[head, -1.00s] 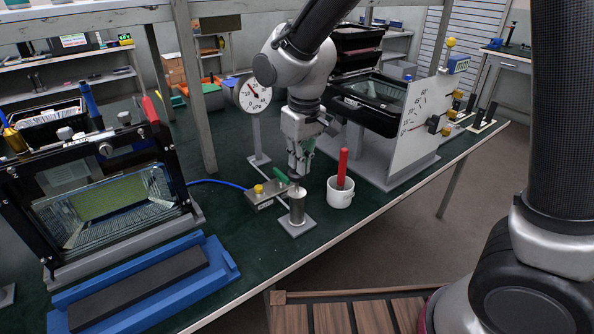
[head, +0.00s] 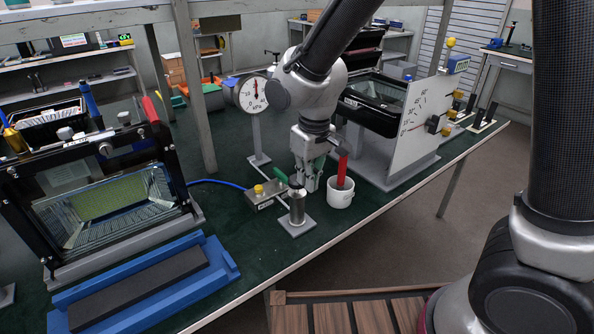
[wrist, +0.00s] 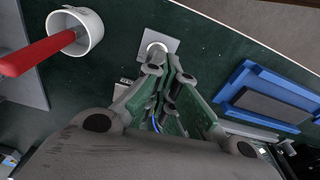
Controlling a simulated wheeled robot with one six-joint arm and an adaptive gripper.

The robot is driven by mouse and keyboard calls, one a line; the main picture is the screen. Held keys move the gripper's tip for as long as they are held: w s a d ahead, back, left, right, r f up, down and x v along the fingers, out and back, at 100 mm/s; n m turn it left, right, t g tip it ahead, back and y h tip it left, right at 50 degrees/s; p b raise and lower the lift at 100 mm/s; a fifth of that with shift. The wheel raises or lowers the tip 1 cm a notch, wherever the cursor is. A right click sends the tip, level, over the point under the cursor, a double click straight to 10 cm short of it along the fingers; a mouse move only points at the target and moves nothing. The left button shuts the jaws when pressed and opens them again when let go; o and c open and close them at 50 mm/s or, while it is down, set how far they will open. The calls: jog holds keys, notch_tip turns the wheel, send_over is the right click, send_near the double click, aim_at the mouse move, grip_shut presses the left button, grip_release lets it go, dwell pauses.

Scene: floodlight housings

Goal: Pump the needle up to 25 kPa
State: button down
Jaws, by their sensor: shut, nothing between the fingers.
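The pressure gauge (head: 247,96) is a round white dial marked kPa on a grey post. Its red needle (head: 256,88) points almost straight up; my arm hides the dial's right edge, so I cannot read the value exactly. The pump (head: 297,208) is a short metal cylinder on a square plate at the table's front. It also shows in the wrist view (wrist: 158,44). My gripper (head: 307,187) is shut and empty, pointing down just behind and right of the pump. I cannot tell whether it touches the pump.
A white mug (head: 340,194) with a red-handled tool is close on the right. A framed housing (head: 95,205) and blue tray (head: 150,285) stand left.

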notch_tip(320, 180, up, 12)
jog(key=s, duration=0.1)
jog(key=shift+d, duration=0.35)
dwell(0.9)
jog(key=w+a+f, duration=0.2)
jog(key=w, duration=0.1)
jog(key=shift+f, duration=0.1)
jog(key=shift+w+a+f, duration=0.1)
jog(key=shift+a+f, duration=0.05)
jog(key=shift+f, duration=1.55)
jog(key=shift+w+a+f, duration=0.1)
jog(key=shift+f, duration=1.55)
